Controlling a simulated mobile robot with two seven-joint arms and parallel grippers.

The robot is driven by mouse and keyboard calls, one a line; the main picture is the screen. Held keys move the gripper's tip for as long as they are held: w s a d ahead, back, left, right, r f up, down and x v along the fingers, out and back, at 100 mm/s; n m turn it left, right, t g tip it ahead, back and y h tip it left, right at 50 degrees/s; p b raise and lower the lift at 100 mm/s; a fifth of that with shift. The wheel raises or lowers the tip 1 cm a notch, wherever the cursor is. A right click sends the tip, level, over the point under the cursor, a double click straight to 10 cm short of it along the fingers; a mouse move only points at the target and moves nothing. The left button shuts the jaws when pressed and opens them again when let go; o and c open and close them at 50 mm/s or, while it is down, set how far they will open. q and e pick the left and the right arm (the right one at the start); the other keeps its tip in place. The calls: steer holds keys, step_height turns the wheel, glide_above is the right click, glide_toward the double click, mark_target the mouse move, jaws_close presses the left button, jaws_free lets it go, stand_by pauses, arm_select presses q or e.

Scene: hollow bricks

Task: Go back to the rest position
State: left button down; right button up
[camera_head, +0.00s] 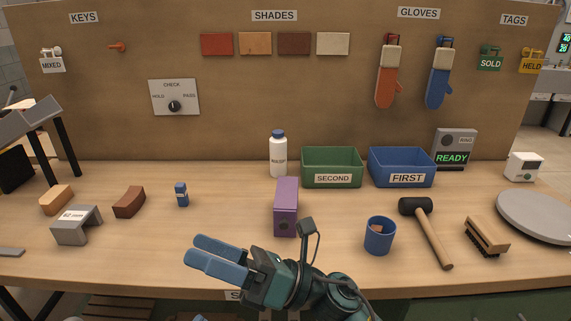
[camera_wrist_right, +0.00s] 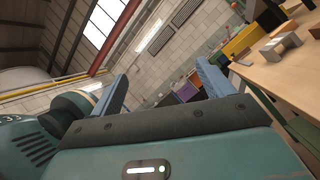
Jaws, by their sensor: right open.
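My right gripper (camera_head: 193,248) is open and empty at the front of the bench, its two blue fingers pointing left. Its fingers also show in the wrist view (camera_wrist_right: 161,72), apart with nothing between them. It is above or just in front of the bench's front edge; the exact height is hard to tell. My left gripper cannot be made out in either view.
On the bench (camera_head: 150,245) stand a purple hollow brick (camera_head: 286,207), blue cup (camera_head: 379,236), mallet (camera_head: 430,232), brush (camera_head: 486,236), white bottle (camera_head: 278,155), green bin (camera_head: 332,168), blue bin (camera_head: 401,168), grey bridge-shaped block (camera_head: 77,226) and brown brick (camera_head: 129,202). The front left-middle is clear.

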steer(key=w+d+f+m+t+h+p, duration=0.15)
steer(key=d+f+m+t+h, duration=0.6)
steer(key=m, duration=0.85)
steer(key=w+d+f+m+t+h, duration=0.3)
steer(key=d+f+m+t+h, duration=0.45)
steer(key=m, duration=0.85)
arm_select(q)
steer(key=s+d+f+n+g+y+p, duration=0.1)
steer(key=s+d+f+n+g+y, duration=0.1)
steer(key=s+f+n+g, duration=0.4)
step_height(320, 180, down, 3)
steer(key=s+n, duration=0.2)
steer(key=n, duration=0.1)
arm_select(e)
steer(key=s+d+f+m+g+h, duration=0.2)
steer(key=s+d+f+m+g, duration=0.1)
steer(key=s+d+f+m, duration=0.1)
steer(key=s+d+f+m+g+h, duration=0.2)
steer(key=s+d+f+m, duration=0.3)
steer(key=s+f, duration=0.3)
step_height(320, 180, down, 3)
steer(key=shift+r+m+g+h, duration=0.1)
steer(key=shift+m+g+h, duration=0.35)
steer(key=shift+m, duration=0.45)
arm_select(q)
steer(key=shift+f, duration=0.1)
arm_select(e)
steer(key=shift+d, duration=0.1)
